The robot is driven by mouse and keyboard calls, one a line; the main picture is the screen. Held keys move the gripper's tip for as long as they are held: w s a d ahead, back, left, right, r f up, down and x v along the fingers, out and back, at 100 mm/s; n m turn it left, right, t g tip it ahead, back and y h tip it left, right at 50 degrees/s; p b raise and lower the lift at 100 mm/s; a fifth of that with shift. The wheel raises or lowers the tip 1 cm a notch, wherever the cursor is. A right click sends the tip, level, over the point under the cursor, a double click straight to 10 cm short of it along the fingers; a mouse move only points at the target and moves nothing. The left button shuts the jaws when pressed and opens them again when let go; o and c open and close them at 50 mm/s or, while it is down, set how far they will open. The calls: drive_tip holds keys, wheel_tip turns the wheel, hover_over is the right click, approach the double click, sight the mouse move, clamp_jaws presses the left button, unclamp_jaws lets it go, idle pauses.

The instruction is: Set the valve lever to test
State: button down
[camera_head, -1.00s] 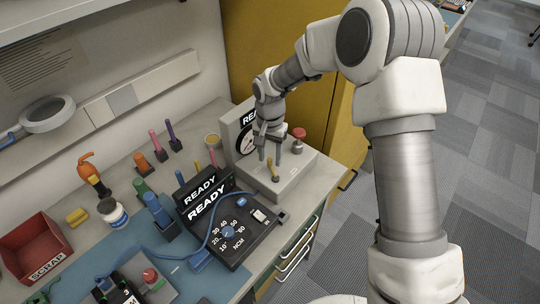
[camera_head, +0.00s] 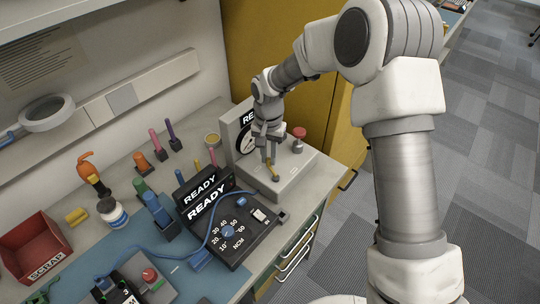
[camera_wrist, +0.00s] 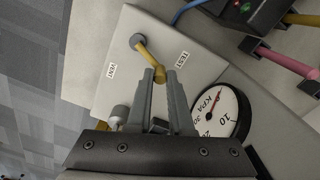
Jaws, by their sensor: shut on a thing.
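The yellow valve lever (camera_head: 275,173) stands on the grey box at the right end of the bench. In the wrist view the lever (camera_wrist: 146,50) runs from its round pivot (camera_wrist: 138,40) to a tip between my fingertips. It points between the TEST label (camera_wrist: 183,58) and the VENT label (camera_wrist: 111,70), lined up with neither. My gripper (camera_head: 269,162) is shut on the lever's free end; its fingers also show in the wrist view (camera_wrist: 161,76).
A pressure gauge (camera_wrist: 219,112) in KPA stands behind the lever. A red knob (camera_head: 299,133) is on the box's far right. The black READY tester (camera_head: 230,232) with a blue cable stands in front left. Several coloured tools stand further left.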

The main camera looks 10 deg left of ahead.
sight(266, 170)
drive_tip(key=shift+s+a+n, duration=0.2)
drive_tip(key=shift+n, duration=0.5)
drive_tip(key=shift+s+a+n, duration=0.15)
drive_tip(key=shift+a+n, duration=0.05)
drive_tip(key=shift+n, duration=0.5)
drive_tip(key=c, duration=0.8)
unclamp_jaws()
wheel_tip(266, 170, up, 18)
drive_tip(key=shift+f, duration=0.25)
